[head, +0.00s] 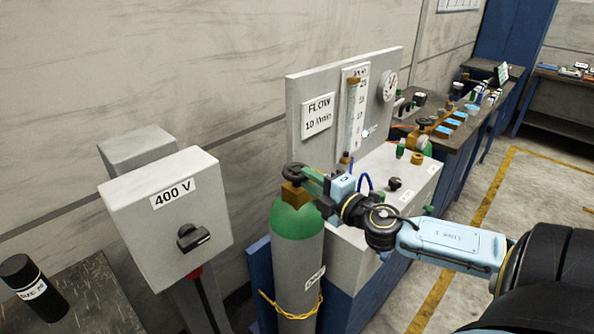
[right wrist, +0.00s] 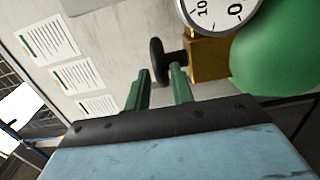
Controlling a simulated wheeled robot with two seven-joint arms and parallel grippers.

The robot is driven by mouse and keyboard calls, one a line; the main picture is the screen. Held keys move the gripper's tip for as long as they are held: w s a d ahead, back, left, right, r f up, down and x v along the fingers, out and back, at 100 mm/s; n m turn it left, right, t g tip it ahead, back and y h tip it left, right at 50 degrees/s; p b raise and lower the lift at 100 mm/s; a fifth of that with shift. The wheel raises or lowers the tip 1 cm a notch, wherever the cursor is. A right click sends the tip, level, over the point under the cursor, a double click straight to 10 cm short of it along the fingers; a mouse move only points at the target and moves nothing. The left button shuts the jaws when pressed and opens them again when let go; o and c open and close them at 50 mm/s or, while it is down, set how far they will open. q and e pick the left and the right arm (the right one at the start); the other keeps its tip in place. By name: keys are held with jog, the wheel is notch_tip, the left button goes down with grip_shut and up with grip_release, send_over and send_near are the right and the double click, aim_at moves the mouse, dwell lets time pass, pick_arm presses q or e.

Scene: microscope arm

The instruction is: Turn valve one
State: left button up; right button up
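A green gas cylinder (head: 297,230) stands upright in front of the bench, with a brass valve block (head: 291,192) and a black handwheel (head: 293,171) on top. No readable marking shows whether this is valve one. My right gripper (head: 309,180) reaches in from the right, beside the handwheel. In the right wrist view, its green fingers (right wrist: 158,88) are apart, and the edge-on handwheel (right wrist: 156,60) reaches down between their tips. A clear gap shows on at least one side; contact cannot be told. The brass block (right wrist: 208,60) is right of the wheel. My left gripper is out of view.
A 400 V box (head: 165,220) with a rotary switch stands left of the cylinder. A flow panel (head: 318,85) with a tube and gauge (head: 389,86) rises behind. A grey bench unit (head: 400,170) is to its right. A black bottle (head: 30,285) stands lower left.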

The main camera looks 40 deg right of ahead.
aim_at(297, 169)
jog(key=shift+w+p, duration=0.3)
jog(key=shift+w, duration=2.25)
jog(key=shift+c, duration=0.3)
grip_shut()
